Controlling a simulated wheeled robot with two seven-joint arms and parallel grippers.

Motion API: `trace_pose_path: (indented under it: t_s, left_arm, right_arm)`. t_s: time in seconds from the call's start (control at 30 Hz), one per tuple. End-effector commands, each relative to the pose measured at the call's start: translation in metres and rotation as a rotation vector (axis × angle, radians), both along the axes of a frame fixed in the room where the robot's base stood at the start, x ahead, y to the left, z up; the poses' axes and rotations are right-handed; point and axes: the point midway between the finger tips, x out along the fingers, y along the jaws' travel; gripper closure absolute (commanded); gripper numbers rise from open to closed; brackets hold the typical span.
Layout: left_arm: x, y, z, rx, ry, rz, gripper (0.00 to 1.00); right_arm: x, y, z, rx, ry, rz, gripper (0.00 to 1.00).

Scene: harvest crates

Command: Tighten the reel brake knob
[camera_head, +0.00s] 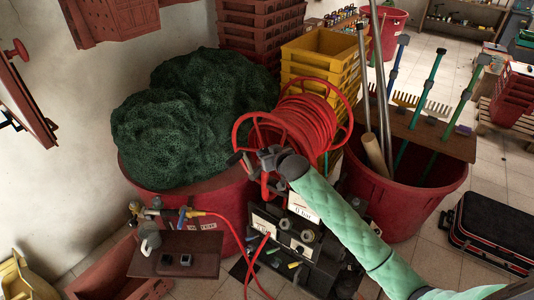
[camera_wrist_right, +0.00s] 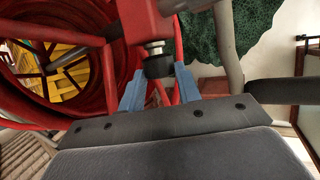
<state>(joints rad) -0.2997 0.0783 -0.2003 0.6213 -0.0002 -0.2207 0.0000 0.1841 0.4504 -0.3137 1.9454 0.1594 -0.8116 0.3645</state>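The red hose reel (camera_head: 303,125) stands at the centre of the head view, with coiled red hose on its drum. In the right wrist view the reel (camera_wrist_right: 108,75) fills the left part. A dark brake knob (camera_wrist_right: 158,67) on a silver shaft sticks out from a red frame bar (camera_wrist_right: 150,20). My right gripper (camera_wrist_right: 160,72) has its blue fingers on either side of the knob, tips close against it; it appears shut on it. In the head view my right gripper (camera_head: 266,160) is at the reel's front, and its fingers are hard to make out. My left gripper is not in view.
A green net heap (camera_head: 195,110) fills a red tub (camera_head: 190,205) left of the reel. Yellow crates (camera_head: 325,50) stand behind. A red tub (camera_head: 405,205) with poles and tools stands at right. A fitting with a red hose sits on a small brown board (camera_head: 175,255) at front left.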

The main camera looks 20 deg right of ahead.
Motion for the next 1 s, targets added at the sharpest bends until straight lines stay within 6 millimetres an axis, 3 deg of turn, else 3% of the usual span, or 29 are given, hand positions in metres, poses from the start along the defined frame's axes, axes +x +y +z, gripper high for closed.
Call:
trace_pose_path:
  t_s: [0.47, 1.0]
  left_arm:
    - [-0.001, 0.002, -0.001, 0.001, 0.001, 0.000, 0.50]
    - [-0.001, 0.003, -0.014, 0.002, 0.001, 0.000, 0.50]
  right_arm:
    - [-0.001, 0.003, -0.001, 0.004, 0.002, -0.066, 0.89]
    - [0.000, 0.009, -0.002, 0.006, 0.001, -0.347, 0.89]
